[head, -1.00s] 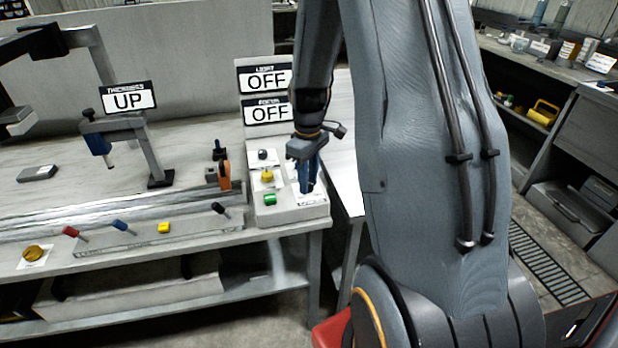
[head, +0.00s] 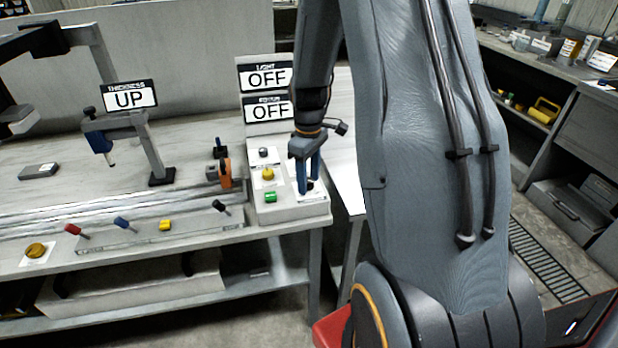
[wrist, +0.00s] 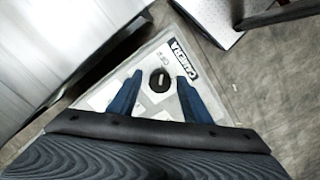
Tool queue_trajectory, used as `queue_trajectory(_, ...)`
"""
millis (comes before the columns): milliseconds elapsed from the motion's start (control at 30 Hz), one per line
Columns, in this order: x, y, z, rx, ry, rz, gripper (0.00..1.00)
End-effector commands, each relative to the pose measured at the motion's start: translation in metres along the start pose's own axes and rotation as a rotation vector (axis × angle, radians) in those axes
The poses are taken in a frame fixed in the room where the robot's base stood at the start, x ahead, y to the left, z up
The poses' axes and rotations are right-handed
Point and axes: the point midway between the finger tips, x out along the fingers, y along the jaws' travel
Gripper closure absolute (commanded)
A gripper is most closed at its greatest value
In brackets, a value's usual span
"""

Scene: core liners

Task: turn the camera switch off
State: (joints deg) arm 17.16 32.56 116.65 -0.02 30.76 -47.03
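The camera switch (wrist: 160,81) is a round black knob with a light mark across it, on a pale panel beside a label (wrist: 185,58) that seems to read CAMERA. In the head view the dark knob (head: 309,184) shows at the right end of the control box. My gripper (wrist: 156,92) has its two blue fingers apart, one on each side of the knob, with a visible gap to it. In the head view my gripper (head: 308,190) points down at the panel. I cannot tell whether the fingertips reach the knob's height.
The control box (head: 290,212) also carries a grey knob (head: 263,153), a yellow knob (head: 268,174) and a green button (head: 271,197). Two OFF signs (head: 267,93) stand behind it. An orange clamp-like part (head: 225,173) is left of the box. A side table lies right.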

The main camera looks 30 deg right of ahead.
Motion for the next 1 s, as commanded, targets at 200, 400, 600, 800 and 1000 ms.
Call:
queue_trajectory(200,-0.002,0.0,0.0,0.001,0.0,0.0,0.56)
queue_trajectory(400,-0.023,0.001,-0.001,0.001,0.003,0.003,0.56)
queue_trajectory(600,-0.054,0.001,-0.001,0.001,0.003,0.003,0.56)
queue_trajectory(800,-0.074,0.0,0.0,0.0,0.001,0.001,0.56)
queue_trajectory(1000,-0.078,0.0,0.0,0.0,0.0,0.0,0.56)
